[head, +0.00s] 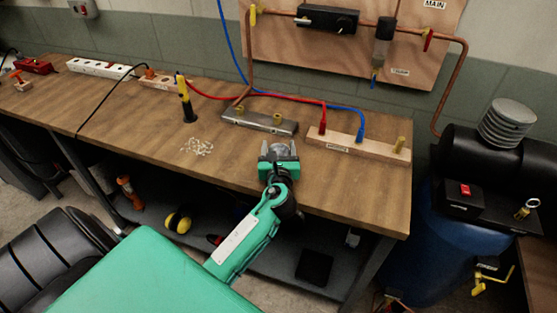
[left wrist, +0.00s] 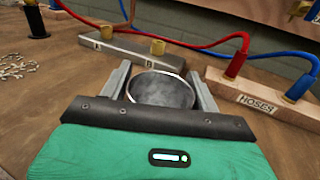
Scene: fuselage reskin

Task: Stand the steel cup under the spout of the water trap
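The steel cup (head: 281,150) is at the front edge of the bench, between the fingers of my left gripper (head: 279,152). In the left wrist view the cup (left wrist: 160,90) is upright, its round mouth facing up, and the left gripper's fingers (left wrist: 159,88) sit close against both sides. I cannot tell whether its base touches the bench. The water trap (head: 382,48) hangs on the plywood board at the back, with a small spout (head: 374,78) below it beside a drain label. The cup is well in front of and left of that spout. My right gripper is not in view.
A metal manifold block (head: 260,121) lies just behind the cup. A wooden hose holder (head: 358,146) with red and blue hoses is to its right. White bits (head: 197,146) and a black-and-yellow tool (head: 187,100) are to the left. The bench (head: 340,185) is clear at front right.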

